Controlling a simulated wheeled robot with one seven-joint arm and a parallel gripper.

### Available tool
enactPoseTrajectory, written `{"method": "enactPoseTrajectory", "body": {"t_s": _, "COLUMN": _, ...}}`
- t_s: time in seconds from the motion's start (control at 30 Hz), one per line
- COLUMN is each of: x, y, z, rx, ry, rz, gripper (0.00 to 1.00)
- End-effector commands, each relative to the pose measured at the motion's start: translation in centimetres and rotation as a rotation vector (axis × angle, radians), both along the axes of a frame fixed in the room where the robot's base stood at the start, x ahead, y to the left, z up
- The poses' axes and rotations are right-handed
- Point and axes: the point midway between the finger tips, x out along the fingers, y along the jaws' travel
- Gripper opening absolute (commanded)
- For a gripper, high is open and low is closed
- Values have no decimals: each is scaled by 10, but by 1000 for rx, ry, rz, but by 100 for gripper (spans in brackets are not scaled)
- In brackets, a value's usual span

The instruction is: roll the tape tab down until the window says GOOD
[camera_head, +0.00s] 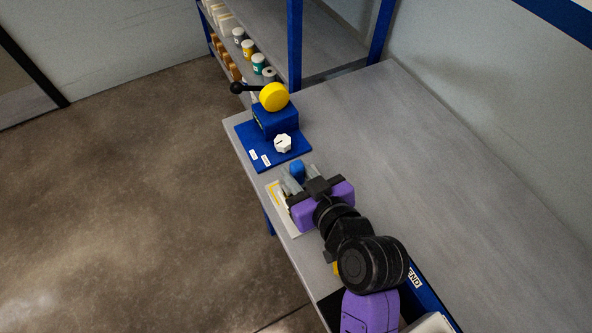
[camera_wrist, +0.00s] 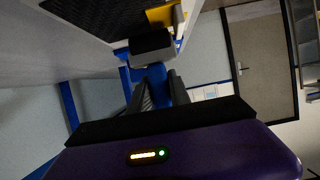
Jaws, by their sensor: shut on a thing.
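My gripper (camera_head: 293,178) is shut on a blue handle (camera_head: 297,168), low over the left edge of the bench. In the wrist view the blue handle (camera_wrist: 157,84) stands between the two fingers (camera_wrist: 158,92), with a dark grey roller-like block (camera_wrist: 152,46) at its far end. A white card with a yellow strip (camera_head: 281,204) lies on the bench edge, partly hidden by my gripper. A yellow and white piece (camera_wrist: 166,16) shows just beyond the block; contact between them cannot be told. No window wording is readable, and I cannot make out the tape tab.
A blue device (camera_head: 275,121) with a yellow disc (camera_head: 274,96), white knob (camera_head: 283,143) and black ball lever (camera_head: 236,88) stands just beyond my gripper. A shelf with several jars (camera_head: 248,48) is behind. The bench (camera_head: 400,150) is clear to the right. A blue-edged bin (camera_head: 428,297) sits near me.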

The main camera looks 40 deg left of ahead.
Motion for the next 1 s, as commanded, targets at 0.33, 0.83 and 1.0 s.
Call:
{"method": "enactPoseTrajectory", "body": {"t_s": 0.33, "x": 0, "y": 0, "z": 30, "rx": 1, "ry": -2, "rz": -1, "gripper": 0}}
{"method": "enactPoseTrajectory", "body": {"t_s": 0.83, "x": 1, "y": 0, "z": 65, "rx": 1, "ry": -2, "rz": -1, "gripper": 0}}
{"method": "enactPoseTrajectory", "body": {"t_s": 1.0, "x": 0, "y": 0, "z": 65, "rx": 1, "ry": -2, "rz": -1, "gripper": 0}}
